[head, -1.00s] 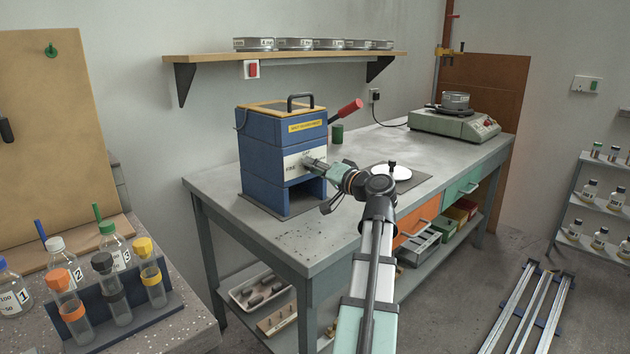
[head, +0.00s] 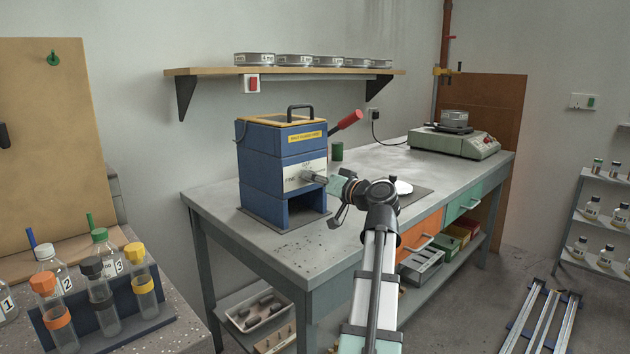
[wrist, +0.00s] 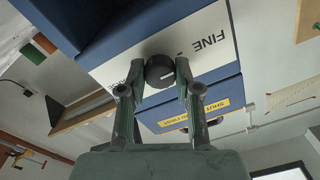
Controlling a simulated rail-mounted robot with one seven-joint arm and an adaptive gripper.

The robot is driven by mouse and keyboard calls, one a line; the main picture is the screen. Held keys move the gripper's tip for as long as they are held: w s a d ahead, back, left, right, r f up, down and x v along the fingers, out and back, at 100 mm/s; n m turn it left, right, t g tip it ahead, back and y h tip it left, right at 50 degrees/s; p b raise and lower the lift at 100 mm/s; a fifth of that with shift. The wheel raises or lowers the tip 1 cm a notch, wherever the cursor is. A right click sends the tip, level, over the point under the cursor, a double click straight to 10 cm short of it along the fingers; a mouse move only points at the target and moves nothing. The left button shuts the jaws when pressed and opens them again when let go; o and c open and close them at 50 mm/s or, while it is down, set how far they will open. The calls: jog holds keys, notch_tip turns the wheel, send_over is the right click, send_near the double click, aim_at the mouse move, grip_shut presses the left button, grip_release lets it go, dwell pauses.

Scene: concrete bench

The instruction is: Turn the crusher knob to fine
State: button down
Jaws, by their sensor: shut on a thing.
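The crusher (head: 262,165) is a blue box-shaped machine on the near left part of the bench. Its white front plate (head: 292,180) reads FINE at the left in the head view. In the wrist view the plate (wrist: 207,60) shows FINE to the right of the knob, with a partly hidden label at the lower left. The round dark knob (wrist: 159,72) sits between the fingers of my gripper (wrist: 160,66), one on each side. In the head view my gripper (head: 312,178) covers most of the knob. Which way the knob points is not clear.
A red-handled lever (head: 345,121) sticks out at the crusher's upper right.

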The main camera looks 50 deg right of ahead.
jog(key=c, duration=0.8)
grip_release()
jog(key=shift+s, duration=0.1)
jog(key=s+a, duration=0.1)
jog(key=s, duration=1)
jog(key=shift+s+a, duration=0.35)
jog(key=shift+a, duration=0.05)
jog(key=shift+f, duration=0.1)
